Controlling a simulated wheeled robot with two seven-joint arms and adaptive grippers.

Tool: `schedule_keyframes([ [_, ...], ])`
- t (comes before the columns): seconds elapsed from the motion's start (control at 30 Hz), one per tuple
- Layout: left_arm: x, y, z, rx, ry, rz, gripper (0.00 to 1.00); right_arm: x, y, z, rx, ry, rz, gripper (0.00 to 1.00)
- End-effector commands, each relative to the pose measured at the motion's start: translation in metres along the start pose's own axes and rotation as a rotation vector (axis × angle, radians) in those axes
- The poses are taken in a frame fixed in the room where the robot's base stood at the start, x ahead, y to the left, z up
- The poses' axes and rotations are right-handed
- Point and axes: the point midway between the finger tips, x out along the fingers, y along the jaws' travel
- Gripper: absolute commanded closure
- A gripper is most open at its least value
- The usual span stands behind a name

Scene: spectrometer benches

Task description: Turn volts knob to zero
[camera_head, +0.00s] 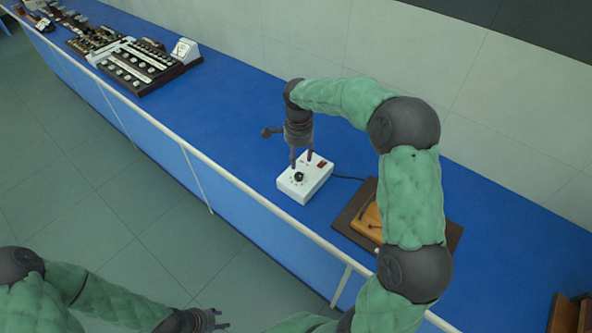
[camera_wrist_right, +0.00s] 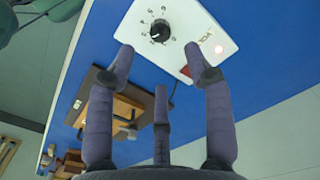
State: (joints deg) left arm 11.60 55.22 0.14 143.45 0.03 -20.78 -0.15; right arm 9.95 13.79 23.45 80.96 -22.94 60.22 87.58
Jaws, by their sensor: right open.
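The white control box (camera_head: 312,186) sits on the blue bench in the head view. Its round black knob (camera_head: 299,177) is on the top face, and a numbered dial surrounds the knob (camera_wrist_right: 159,30) in the right wrist view. The knob's pointer setting is too small to read. My right gripper (camera_head: 301,162) points down above the box, its fingers spread and empty. In the wrist view its fingertips (camera_wrist_right: 160,65) are spread near the box, and the knob shows between and beyond them. My left gripper (camera_head: 215,320) is low at the bottom, away from the bench; its fingers appear apart.
A wooden apparatus on a dark board (camera_head: 352,229) stands right of the box, partly behind my right arm. A pale rail (camera_head: 240,184) runs along the bench's front edge. Equipment trays (camera_head: 135,66) stand at the far left. The bench left of the box is clear.

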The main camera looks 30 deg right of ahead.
Motion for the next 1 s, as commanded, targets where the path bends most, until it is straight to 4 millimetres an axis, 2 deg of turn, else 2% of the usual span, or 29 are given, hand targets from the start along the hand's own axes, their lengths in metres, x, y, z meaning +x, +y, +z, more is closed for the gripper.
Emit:
schedule_keyframes([
  [0.1,0.006,-0.002,0.000,0.000,-0.001,0.000,0.60,0.025,0.001,0.000,0.000,-0.001,0.004,0.48],
  [0.3,0.012,-0.004,-0.001,0.000,0.000,0.000,0.60,0.060,0.001,0.001,0.000,-0.002,0.004,0.48],
  [0.5,0.015,-0.006,-0.001,0.000,0.000,0.000,0.60,0.082,0.001,0.000,0.000,-0.001,0.002,0.48],
  [0.67,0.016,-0.006,-0.001,0.000,0.000,0.000,0.60,0.089,0.001,0.000,-0.001,-0.001,0.001,0.48],
  [0.93,0.016,-0.006,-0.001,0.000,0.000,0.000,0.60,0.089,0.001,0.000,0.000,-0.001,0.001,0.48],
  [1.0,0.016,-0.006,-0.001,0.000,0.000,0.000,0.60,0.089,0.001,0.000,0.000,-0.001,0.001,0.67],
])
